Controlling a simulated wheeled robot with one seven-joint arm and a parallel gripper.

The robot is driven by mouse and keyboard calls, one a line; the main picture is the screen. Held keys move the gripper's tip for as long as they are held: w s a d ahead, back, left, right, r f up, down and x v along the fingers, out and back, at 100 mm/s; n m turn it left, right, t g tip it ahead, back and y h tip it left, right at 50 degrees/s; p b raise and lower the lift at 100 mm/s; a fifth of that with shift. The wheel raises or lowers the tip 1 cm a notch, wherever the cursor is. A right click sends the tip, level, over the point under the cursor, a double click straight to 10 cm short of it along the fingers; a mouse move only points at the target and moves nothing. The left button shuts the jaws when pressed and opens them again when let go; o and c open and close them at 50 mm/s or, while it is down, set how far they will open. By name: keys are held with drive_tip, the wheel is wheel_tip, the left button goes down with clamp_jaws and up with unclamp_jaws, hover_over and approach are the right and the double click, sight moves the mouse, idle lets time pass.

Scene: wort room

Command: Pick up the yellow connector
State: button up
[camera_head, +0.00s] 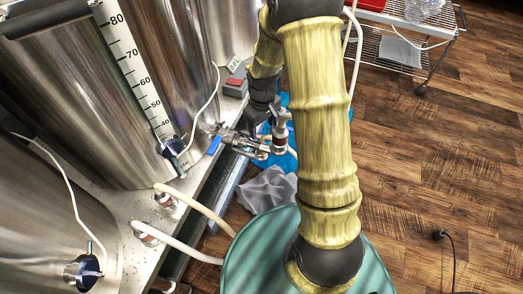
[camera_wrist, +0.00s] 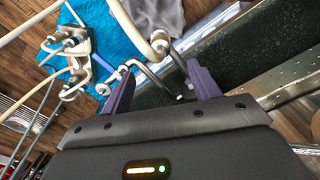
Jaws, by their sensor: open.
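I cannot clearly pick out a yellow connector in either view. In the wrist view, a cream-coloured curved fitting (camera_wrist: 160,42) lies just beyond my gripper (camera_wrist: 162,86), but I cannot tell if it is the connector. The gripper's two purple fingers are spread apart with no object clearly held between them. Pale tubes and metal fittings (camera_wrist: 72,62) lie to the left of the fingers. In the head view, my arm hides much of the area around the gripper, beside a metal valve assembly (camera_head: 264,146).
Steel tanks (camera_head: 165,60) stand on a counter (camera_head: 130,225) at left, with pale hoses. A blue sheet (camera_wrist: 110,30) and a grey cloth (camera_head: 266,188) lie on the floor. A wire cart (camera_head: 400,50) stands at the back right. Wooden floor (camera_head: 460,140) at right is mostly clear.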

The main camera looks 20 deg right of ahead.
sight(262, 141)
wheel_tip(262, 141, down, 9)
drive_tip(key=b, duration=0.3)
drive_tip(key=shift+r+b, duration=0.1)
drive_tip(key=shift+b, duration=0.2)
drive_tip(key=f+b, duration=0.2)
drive_tip(key=f, duration=0.1)
drive_tip(key=f+b, duration=0.1)
drive_tip(key=f, duration=0.1)
drive_tip(key=shift+w+a+f+b, duration=0.1)
drive_tip(key=shift+w+f+b, duration=0.05)
drive_tip(key=shift+w+b, duration=0.15)
drive_tip(key=shift+s, duration=0.1)
drive_tip(key=c, duration=1.1)
